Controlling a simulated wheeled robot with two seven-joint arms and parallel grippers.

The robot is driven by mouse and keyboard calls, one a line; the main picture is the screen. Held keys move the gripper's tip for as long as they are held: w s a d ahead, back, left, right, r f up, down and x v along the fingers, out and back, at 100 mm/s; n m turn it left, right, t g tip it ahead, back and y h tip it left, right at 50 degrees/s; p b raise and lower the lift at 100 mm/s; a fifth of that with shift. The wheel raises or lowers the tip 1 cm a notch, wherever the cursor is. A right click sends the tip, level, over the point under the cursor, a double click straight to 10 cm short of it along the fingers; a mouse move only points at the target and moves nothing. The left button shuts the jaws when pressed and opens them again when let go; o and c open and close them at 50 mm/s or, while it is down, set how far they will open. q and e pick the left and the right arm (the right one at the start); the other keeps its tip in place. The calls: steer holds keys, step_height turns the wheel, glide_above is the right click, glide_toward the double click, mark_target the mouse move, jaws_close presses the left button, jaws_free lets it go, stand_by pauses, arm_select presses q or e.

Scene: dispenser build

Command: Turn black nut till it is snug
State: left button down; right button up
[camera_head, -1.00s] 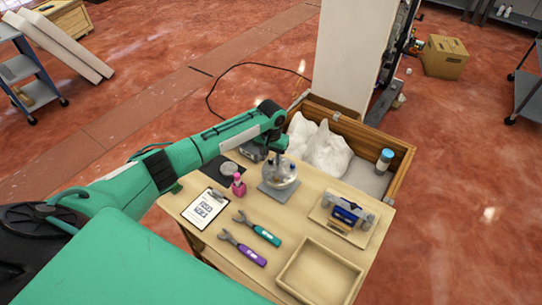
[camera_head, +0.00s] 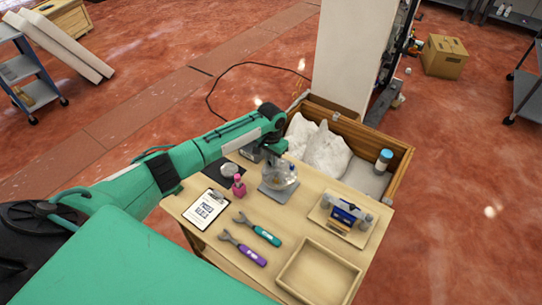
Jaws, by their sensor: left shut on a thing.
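My left gripper (camera_head: 274,160) reaches in from the left and points down over the clear, rounded dispenser part (camera_head: 287,175) on a grey square plate (camera_head: 278,192). Its fingers are shut at the top of that part. The black nut is too small and too covered by the gripper to make out. My right gripper does not show.
A teal wrench (camera_head: 258,229) and a purple wrench (camera_head: 243,248) lie in front on the wooden table. A pink bottle (camera_head: 238,186) and a clipboard (camera_head: 206,208) are at left. An empty wooden tray (camera_head: 318,278) and a small holder (camera_head: 345,217) are at right. A crate (camera_head: 402,168) with white bags stands behind.

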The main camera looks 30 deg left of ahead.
arm_select(q)
steer(key=m+p, duration=0.1)
steer(key=m, duration=0.2)
steer(key=shift+r, duration=0.1)
steer(key=shift+d+m, duration=0.1)
steer(key=shift+m, duration=1.2)
steer(key=c, duration=1.4)
jaws_free()
step_height(320, 180, up, 14)
steer(key=shift+f+b, duration=0.15)
steer(key=shift+b, duration=1.05)
steer(key=shift+s+f, duration=0.1)
